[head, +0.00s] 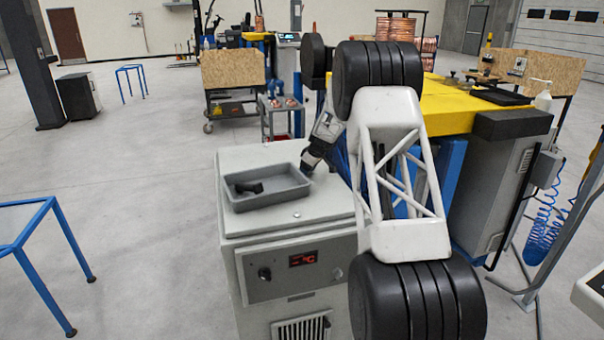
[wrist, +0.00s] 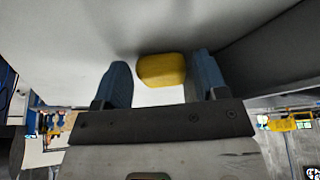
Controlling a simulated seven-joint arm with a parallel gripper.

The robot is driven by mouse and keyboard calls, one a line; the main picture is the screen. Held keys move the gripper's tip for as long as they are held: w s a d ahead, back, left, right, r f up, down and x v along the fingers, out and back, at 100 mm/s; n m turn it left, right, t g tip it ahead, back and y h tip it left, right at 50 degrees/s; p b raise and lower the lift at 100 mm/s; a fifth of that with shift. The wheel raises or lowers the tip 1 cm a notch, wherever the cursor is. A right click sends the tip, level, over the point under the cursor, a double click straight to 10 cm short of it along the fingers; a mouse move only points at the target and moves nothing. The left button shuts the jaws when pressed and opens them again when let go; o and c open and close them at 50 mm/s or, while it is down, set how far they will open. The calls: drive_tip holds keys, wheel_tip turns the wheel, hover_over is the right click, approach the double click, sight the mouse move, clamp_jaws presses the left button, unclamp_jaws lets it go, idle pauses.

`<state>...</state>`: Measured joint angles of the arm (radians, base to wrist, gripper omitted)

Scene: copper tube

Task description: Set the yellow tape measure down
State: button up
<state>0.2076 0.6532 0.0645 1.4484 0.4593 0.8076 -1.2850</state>
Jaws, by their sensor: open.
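The yellow tape measure (wrist: 162,71) shows in the wrist view between the two blue-grey fingertips of my gripper (wrist: 159,62). It lies against a pale grey surface, with a soft shadow beside it. The fingers are apart, with a gap visible on the left of the tape measure and a narrower one on the right. In the head view my gripper (head: 309,163) is low over the cabinet top, just right of the grey tray. The tape measure cannot be made out there.
The cabinet's front has a red display. A yellow-topped workbench (head: 455,105) stands behind my arm.

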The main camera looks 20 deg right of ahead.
idle(0.3)
drive_tip(key=c, duration=0.8)
drive_tip(key=shift+c, duration=0.2)
drive_tip(key=shift+r, duration=0.1)
wheel_tip(320, 180, up, 10)
idle(0.6)
